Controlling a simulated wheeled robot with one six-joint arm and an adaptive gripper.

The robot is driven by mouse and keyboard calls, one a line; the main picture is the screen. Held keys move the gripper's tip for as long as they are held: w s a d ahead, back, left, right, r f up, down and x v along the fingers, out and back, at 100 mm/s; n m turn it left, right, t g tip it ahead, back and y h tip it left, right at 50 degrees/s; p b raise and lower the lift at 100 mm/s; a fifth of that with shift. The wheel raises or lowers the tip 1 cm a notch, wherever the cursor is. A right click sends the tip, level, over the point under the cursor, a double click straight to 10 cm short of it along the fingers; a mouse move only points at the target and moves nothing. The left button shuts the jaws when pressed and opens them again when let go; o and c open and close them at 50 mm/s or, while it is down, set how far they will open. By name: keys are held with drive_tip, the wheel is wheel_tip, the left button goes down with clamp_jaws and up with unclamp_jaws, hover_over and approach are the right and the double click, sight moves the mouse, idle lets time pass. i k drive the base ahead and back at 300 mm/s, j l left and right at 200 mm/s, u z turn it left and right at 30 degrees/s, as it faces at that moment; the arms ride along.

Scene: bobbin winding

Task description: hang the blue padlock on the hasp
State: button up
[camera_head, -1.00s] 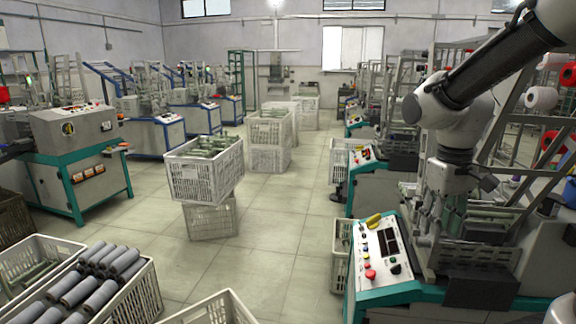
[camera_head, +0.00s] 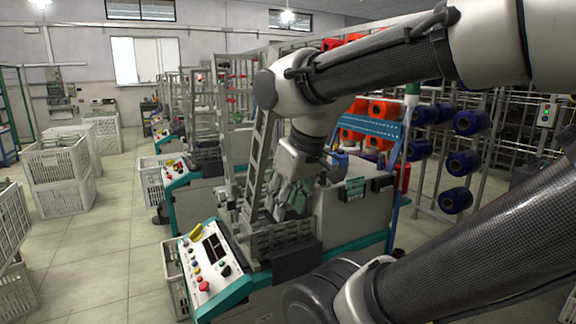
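I cannot make out the blue padlock or the hasp in this view. My arm reaches in from the upper right, and its wrist is over the nearest winding machine (camera_head: 350,225). My gripper (camera_head: 296,195) points down among the machine's grey-green parts. It is small and blends with them, so I cannot tell whether its fingers are open or hold anything. A small blue patch shows beside my wrist, but I cannot tell what it is.
A rack with blue spools (camera_head: 463,163) and orange spools stands behind, right. White crates (camera_head: 60,175) stand left. Floor (camera_head: 105,250) between them is clear.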

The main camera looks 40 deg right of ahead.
sight(380, 164)
drive_tip(key=i+z, duration=0.1)
drive_tip(key=z, duration=0.35)
drive_tip(key=i+z, duration=0.1)
drive_tip(key=z, duration=0.4)
drive_tip(key=i+z, duration=0.1)
drive_tip(key=z, duration=0.35)
drive_tip(key=j+z, duration=0.1)
drive_tip(key=z, duration=0.4)
drive_tip(key=i, duration=0.05)
